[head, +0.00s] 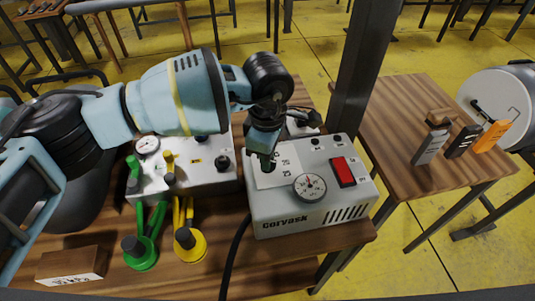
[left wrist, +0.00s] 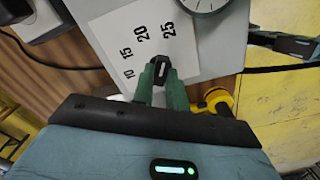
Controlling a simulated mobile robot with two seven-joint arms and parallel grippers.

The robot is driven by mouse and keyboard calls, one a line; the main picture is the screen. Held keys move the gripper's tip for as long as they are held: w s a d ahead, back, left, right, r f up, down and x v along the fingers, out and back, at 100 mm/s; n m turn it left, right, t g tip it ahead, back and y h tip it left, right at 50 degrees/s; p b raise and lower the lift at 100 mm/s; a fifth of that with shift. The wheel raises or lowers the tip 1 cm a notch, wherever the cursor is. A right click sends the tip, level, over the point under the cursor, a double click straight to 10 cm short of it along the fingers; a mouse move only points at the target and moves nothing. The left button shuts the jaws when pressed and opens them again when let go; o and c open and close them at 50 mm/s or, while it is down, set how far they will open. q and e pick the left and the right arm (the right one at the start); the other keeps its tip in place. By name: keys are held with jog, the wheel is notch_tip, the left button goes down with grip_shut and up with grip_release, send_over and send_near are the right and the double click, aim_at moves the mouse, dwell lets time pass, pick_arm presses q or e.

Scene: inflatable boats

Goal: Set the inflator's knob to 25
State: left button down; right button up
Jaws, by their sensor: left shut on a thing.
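The inflator (head: 285,222) is a light grey box marked "Corvask" on the wooden table in the head view. Its top has a round gauge (head: 310,187), a red switch (head: 343,172) and a white number plate (head: 285,152). My left gripper (head: 266,163) reaches down onto the plate and hides the knob there. In the left wrist view the black knob (left wrist: 160,68) sits between the green fingertips, which are shut on it. The plate (left wrist: 195,60) reads 10, 15, 20 and 25. The knob's white mark points roughly toward 25; its exact setting is hard to tell.
Another grey box (head: 205,183) with a gauge stands left of the inflator. Green (head: 140,252) and yellow (head: 189,243) hose fittings lie in front of it. A wooden block (head: 72,263) lies front left. A dark post (head: 362,75) rises behind the inflator. A side table (head: 395,115) holds small blocks.

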pick_arm(q)
jog(key=c, duration=1.4)
grip_release()
jog(key=shift+r, duration=0.1)
jog(key=shift+r, duration=3.85)
